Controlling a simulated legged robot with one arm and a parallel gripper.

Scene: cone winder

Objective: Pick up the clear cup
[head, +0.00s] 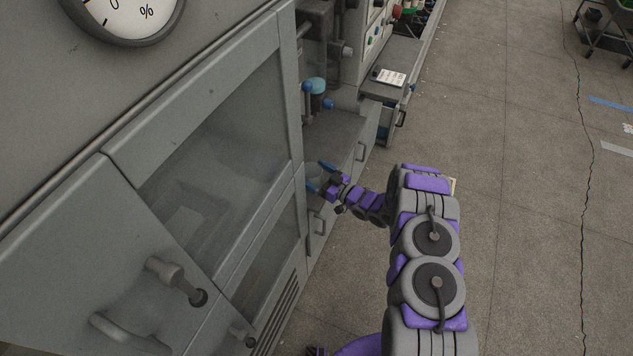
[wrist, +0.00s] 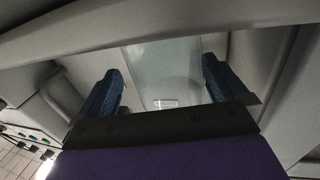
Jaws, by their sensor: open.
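The clear cup (head: 313,172) is a faint, pale see-through shape at the cabinet edge in the head view, partly hidden by my gripper. In the wrist view the clear cup (wrist: 168,72) fills the gap between the fingers as a pale, glassy shape; its outline is hard to make out. My gripper (head: 320,178) is open, with its blue fingers apart at the cup. In the wrist view, my gripper (wrist: 162,75) has one finger on each side of the cup. I cannot tell whether either finger touches it.
A grey cabinet with a glass door (head: 215,150) stands close on the left. An open drawer (head: 385,92) juts out beyond, with a white-labelled device (head: 390,76) on it. A teal-topped part (head: 315,86) stands above a grey shelf.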

